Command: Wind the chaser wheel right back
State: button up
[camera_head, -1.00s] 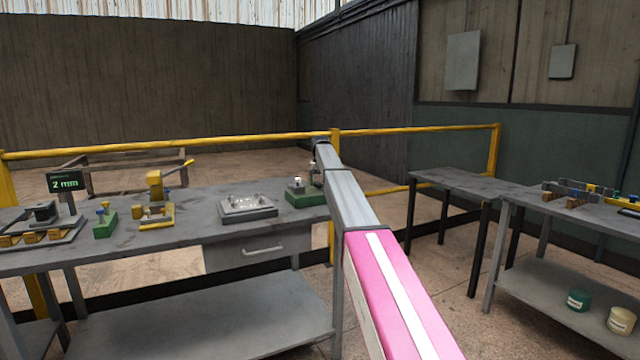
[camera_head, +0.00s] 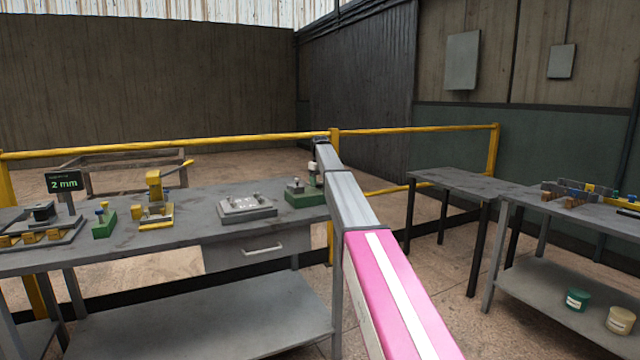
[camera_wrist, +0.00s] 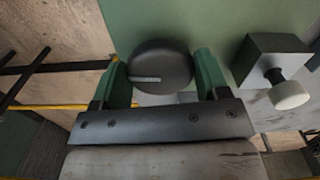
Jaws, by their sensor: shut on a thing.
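The chaser wheel, a dark round knob (camera_wrist: 160,66) with a pale line across its face, sits over a green base in the wrist view. The line runs nearly level, from the left edge towards the middle. My gripper (camera_wrist: 163,78) has one green finger on each side of the wheel and is shut on it. In the head view the green base (camera_head: 305,200) stands at the right end of the long bench. My arm hides part of that end, and the wheel cannot be made out there.
A grey block with a pale knob (camera_wrist: 290,95) stands close to the right of my gripper. On the long bench (camera_head: 200,210) are a grey plate fixture (camera_head: 247,208), a yellow lever press (camera_head: 155,195) and a "2 mm" display (camera_head: 63,183). A yellow rail (camera_head: 230,138) runs behind.

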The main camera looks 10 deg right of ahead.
aim_at(320, 182)
dwell(0.3)
jog(key=o, duration=0.9)
jog(key=shift+r, duration=0.1)
notch_tip(320, 182, up, 11)
jog(key=shift+f, duration=0.15)
